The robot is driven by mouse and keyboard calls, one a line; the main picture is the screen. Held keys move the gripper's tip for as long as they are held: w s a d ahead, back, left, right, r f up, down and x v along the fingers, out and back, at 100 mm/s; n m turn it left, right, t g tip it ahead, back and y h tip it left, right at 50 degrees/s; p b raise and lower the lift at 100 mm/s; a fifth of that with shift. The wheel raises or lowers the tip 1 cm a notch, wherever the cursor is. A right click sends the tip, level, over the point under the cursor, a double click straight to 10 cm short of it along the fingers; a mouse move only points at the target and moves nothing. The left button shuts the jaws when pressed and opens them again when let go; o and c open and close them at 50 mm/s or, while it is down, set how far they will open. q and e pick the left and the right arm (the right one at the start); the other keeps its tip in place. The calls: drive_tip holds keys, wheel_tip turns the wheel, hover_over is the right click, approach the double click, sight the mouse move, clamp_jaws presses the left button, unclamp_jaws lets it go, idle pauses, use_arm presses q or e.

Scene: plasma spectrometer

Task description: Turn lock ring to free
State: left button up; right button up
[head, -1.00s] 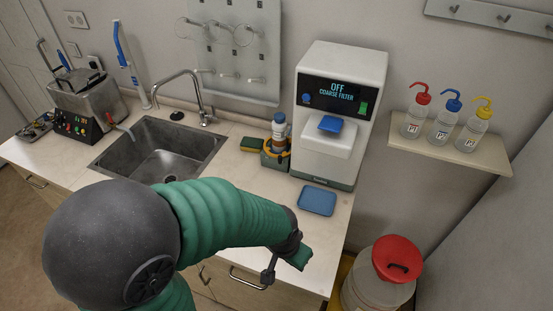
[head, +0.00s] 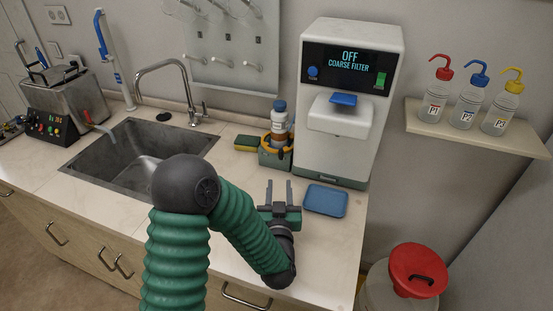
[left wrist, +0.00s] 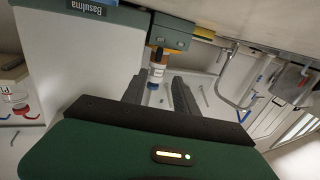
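A bottle (head: 279,118) with a blue cap stands upright in a dark green holder (head: 273,158) on the counter, left of the white machine. An orange ring (head: 277,139) goes around the bottle at the holder's top; I cannot tell for sure that it is the lock ring. My left gripper (head: 279,188) is open and empty, low over the counter in front of the holder, with its fingers pointing at it. In the left wrist view, which is upside down, the bottle (left wrist: 157,72) shows between and beyond the open fingers (left wrist: 158,92). My right gripper is not in view.
The white machine (head: 344,155) reads "OFF COARSE FILTER". A blue tray (head: 325,201) lies just right of my left gripper. A yellow-green sponge (head: 247,143) lies left of the holder. A sink (head: 133,150) and several wash bottles on a shelf (head: 470,128) stand farther off.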

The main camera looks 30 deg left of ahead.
use_arm(q)
approach(281, 154)
drive_tip(key=x, duration=1)
drive_tip(key=shift+w+a+f, duration=0.15)
drive_tip(key=shift+a, duration=0.25)
drive_tip(key=shift+w, duration=0.35)
drive_tip(key=shift+w+d+r, duration=0.1)
drive_tip(key=shift+d+r, duration=0.1)
drive_tip(key=shift+d, duration=0.05)
drive_tip(key=shift+a+f, duration=0.1)
drive_tip(key=shift+a, duration=0.2)
clamp_jaws()
drive_tip(key=shift+d, duration=0.15)
